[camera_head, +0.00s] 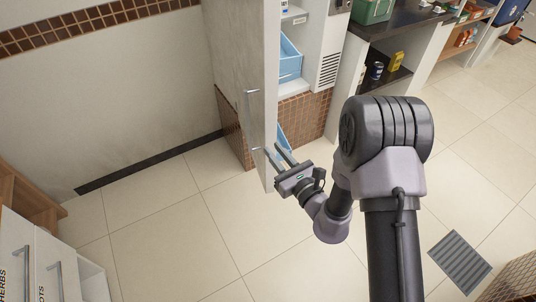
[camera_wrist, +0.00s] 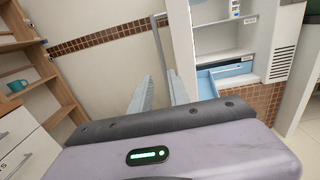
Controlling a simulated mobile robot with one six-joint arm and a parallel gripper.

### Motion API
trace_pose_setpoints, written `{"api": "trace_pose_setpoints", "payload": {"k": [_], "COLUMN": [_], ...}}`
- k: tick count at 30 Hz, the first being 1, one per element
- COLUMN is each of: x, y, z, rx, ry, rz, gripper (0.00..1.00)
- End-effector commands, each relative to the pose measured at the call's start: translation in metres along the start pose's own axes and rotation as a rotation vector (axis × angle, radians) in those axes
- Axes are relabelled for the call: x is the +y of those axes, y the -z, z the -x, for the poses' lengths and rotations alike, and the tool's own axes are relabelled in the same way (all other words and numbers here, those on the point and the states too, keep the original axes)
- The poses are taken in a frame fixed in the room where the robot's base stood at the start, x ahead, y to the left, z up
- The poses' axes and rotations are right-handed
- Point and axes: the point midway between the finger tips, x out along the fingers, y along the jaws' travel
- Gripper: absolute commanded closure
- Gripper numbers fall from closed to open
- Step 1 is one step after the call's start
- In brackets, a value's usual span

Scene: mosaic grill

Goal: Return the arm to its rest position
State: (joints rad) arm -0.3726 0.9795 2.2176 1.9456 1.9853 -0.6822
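My gripper (camera_head: 274,153) is in the middle of the head view, reaching toward the edge of an open tall cabinet door (camera_head: 235,45). Its two fingers are apart, and I see nothing held between them. In the wrist view the gripper (camera_wrist: 160,76) also shows a gap between the fingers. A long door handle (camera_wrist: 159,40) comes down close to the fingertips; I cannot tell whether they touch it. My arm is stretched out from the right side of the head view, bent at the elbow.
The cabinet beside the door holds a light blue bin (camera_head: 290,58). A dark counter (camera_head: 400,28) with a green crate (camera_head: 376,10) stands at the back right. White drawers (camera_head: 30,262) are at the lower left. The tiled floor (camera_head: 170,235) between is clear.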

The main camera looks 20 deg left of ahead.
Motion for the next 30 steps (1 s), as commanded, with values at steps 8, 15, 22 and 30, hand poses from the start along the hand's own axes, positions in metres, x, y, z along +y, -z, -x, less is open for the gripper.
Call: {"api": "trace_pose_setpoints", "payload": {"k": [8,15,22,30], "x": [-0.001,0.007,0.108,0.079], "y": [0.0,-0.019,-0.171,-0.165], "z": [0.0,-0.002,0.075,0.276], "rx": [0.0,-0.018,-0.021,0.592], "ry": [-0.001,-0.05,-0.652,-0.979], "rz": [0.0,0.017,0.421,1.414], "gripper": [0.79,0.79,0.79,0.79]}}
